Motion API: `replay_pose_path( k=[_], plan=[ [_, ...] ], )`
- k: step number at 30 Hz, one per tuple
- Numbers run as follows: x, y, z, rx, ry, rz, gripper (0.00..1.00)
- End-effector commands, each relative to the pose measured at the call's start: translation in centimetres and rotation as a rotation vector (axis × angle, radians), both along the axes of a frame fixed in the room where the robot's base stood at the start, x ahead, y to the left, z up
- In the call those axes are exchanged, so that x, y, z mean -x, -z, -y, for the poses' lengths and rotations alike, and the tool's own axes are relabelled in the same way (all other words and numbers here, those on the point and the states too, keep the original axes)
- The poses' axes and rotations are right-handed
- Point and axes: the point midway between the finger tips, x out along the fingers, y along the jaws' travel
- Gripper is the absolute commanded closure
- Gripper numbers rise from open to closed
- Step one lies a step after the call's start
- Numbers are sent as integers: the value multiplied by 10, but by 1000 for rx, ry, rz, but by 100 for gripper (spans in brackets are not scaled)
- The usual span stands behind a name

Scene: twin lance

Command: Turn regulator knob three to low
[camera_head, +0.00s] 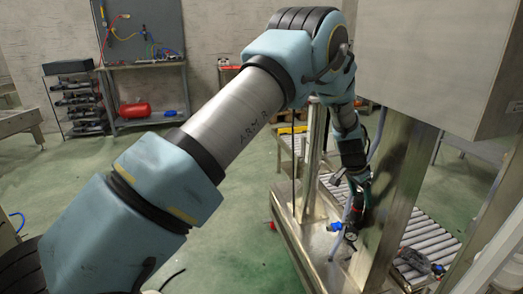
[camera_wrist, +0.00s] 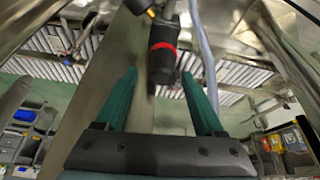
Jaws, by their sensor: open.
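My gripper (camera_wrist: 158,76) is open, with its two green fingers spread apart in the wrist view. A black cylindrical part with a red band (camera_wrist: 162,62) lies between and beyond the fingertips; it looks like a regulator knob, but I cannot tell its number or setting. I cannot tell whether a finger touches it. In the head view my gripper (camera_head: 357,192) points down beside a steel post, small and dark. Just below it are a blue fitting (camera_head: 335,226) and a small round gauge (camera_head: 351,236). No knob markings are readable.
A steel post (camera_head: 394,190) stands close beside my gripper, under a large grey cabinet (camera_head: 440,60). A pale hose (camera_wrist: 203,45) runs close by the right finger. A roller conveyor (camera_head: 430,235) lies behind the post. Green floor is open at the left.

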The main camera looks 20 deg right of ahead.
Motion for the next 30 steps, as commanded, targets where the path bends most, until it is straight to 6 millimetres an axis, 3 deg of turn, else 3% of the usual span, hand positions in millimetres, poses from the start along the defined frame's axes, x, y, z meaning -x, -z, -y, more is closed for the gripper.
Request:
replay_pose_path(
  k=[20,30],
  plan=[
    [-6,-4,-1,0,634,1,30],
    [-19,-56,-20,1,622,3,30]
  ],
)
